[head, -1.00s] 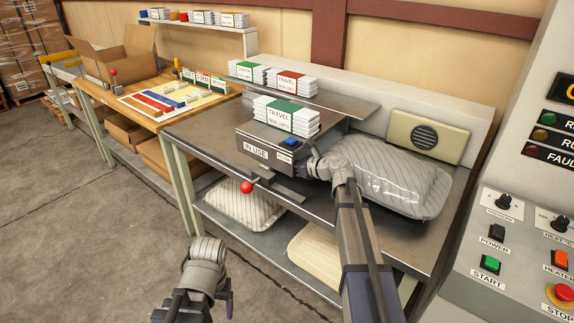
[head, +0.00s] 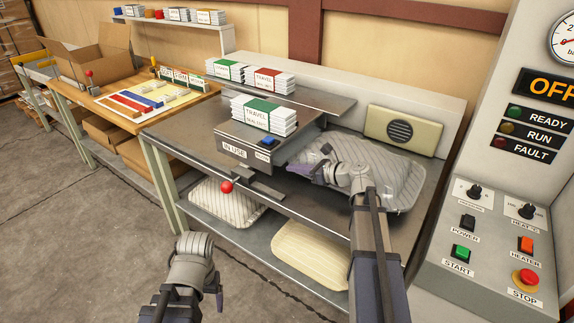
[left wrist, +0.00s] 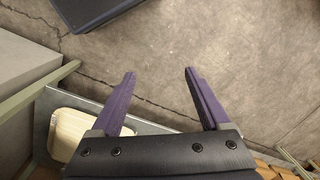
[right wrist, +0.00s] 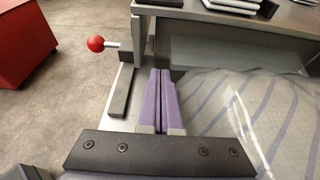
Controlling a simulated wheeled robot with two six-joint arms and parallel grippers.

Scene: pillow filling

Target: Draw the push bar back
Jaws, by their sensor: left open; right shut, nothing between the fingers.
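The push bar (head: 258,187) is a dark grey bar at the front edge of the steel bench, below the IN USE box. A red ball knob (head: 227,187) sticks out from it on a short rod. In the right wrist view the bar (right wrist: 122,92) lies just left of my right fingers and apart from them, with the knob (right wrist: 95,43) further left. My right gripper (head: 290,168) is shut and empty, between the box and the striped bagged pillow (head: 375,170). My left gripper (head: 219,288) is open and empty, low in front of the bench; the left wrist view shows floor between its fingers (left wrist: 159,74).
The IN USE box (head: 235,148) carries a stack of TRAVEL packs (head: 262,113). More pillows (head: 310,252) lie on the lower shelf. A control cabinet (head: 430,245) stands at the right and a wooden table (head: 95,95) at the left.

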